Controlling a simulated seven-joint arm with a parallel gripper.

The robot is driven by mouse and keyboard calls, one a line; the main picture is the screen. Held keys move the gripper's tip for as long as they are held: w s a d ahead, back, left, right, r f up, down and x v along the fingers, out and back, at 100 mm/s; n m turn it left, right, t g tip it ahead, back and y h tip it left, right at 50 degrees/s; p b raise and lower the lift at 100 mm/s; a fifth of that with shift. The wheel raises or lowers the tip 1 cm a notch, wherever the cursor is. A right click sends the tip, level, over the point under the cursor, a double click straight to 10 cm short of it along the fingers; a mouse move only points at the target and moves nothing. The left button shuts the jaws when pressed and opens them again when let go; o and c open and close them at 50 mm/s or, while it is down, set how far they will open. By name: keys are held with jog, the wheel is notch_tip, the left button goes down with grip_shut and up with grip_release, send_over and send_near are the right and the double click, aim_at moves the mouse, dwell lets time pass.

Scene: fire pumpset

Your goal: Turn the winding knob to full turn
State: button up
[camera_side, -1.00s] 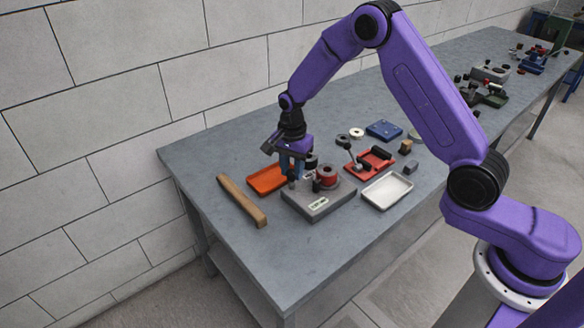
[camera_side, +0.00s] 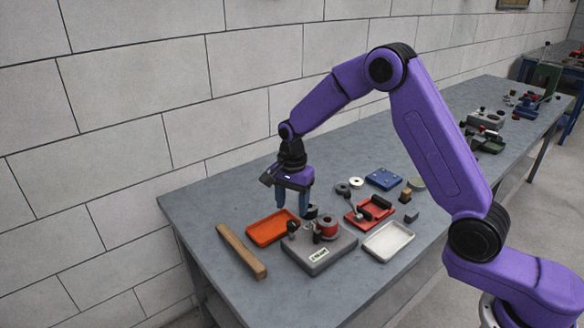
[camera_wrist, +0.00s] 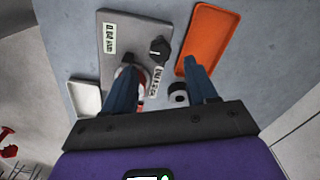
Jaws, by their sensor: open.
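The grey winder box (camera_side: 322,258) sits on the bench with a white label on its front. Its black winding knob (camera_side: 293,227) stands on the left part of the top. In the wrist view the knob (camera_wrist: 159,47) shows between the fingers and beyond them, beside a white label. A red spool (camera_side: 328,226) stands on the box's right part; in the wrist view a finger mostly covers it. My gripper (camera_side: 293,212) is open and empty, fingers down, above and behind the knob, apart from it. Its blue fingers (camera_wrist: 160,66) are spread wide in the wrist view.
An orange tray (camera_side: 270,228) lies left of the box, and a wooden bar (camera_side: 240,250) lies farther left. A white tray (camera_side: 388,240) and a red tray (camera_side: 359,219) with black parts lie to the right. A black-and-white cylinder (camera_wrist: 178,95) is close to the fingers.

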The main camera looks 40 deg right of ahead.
aim_at(292, 223)
notch_tip(292, 223, up, 12)
dwell(0.4)
jog(key=s+a+r+n, duration=0.1)
jog(key=s+a+n, duration=0.1)
jog(key=s+n, duration=0.5)
jog(key=s+a+n, duration=0.2)
jog(key=s+n, duration=0.4)
jog(key=s, duration=0.3)
jog(key=s+d+f+n, duration=0.1)
jog(key=s+d+n, duration=0.3)
jog(key=s, duration=0.6)
jog(key=s+d+f+n, duration=0.1)
jog(key=s+d+n, duration=0.3)
jog(key=s+n, duration=0.5)
jog(key=shift+s+f, duration=0.25)
jog(key=shift+s, duration=0.55)
